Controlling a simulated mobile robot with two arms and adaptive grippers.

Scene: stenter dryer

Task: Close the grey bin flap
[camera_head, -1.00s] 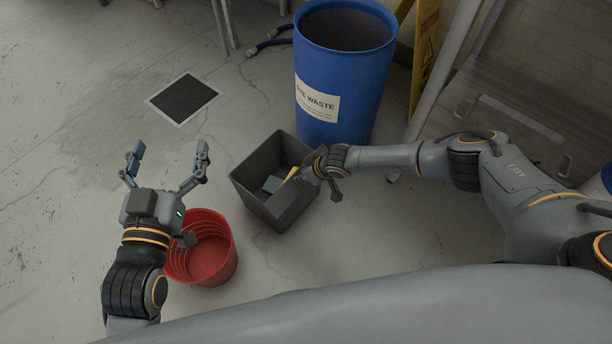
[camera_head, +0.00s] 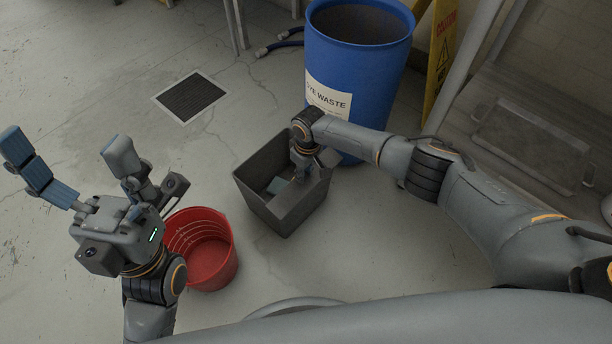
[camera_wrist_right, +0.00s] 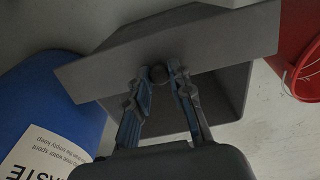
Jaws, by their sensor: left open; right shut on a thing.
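My right gripper (camera_head: 304,176) reaches over the bin's right part. In the right wrist view my right gripper (camera_wrist_right: 157,76) is shut on a small round knob (camera_wrist_right: 159,73) at a flat grey panel, which looks like the flap (camera_wrist_right: 225,36). The panel lies tilted across the bin's mouth there. My left gripper (camera_head: 66,146) is open and empty, raised left of the bin.
A red bucket (camera_head: 204,262) stands close left of the bin and also shows in the right wrist view (camera_wrist_right: 291,35). A blue waste drum (camera_head: 350,75) stands behind the bin. A yellow caution sign (camera_head: 437,62) is beyond it. The floor around the drain grate (camera_head: 190,97) is clear.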

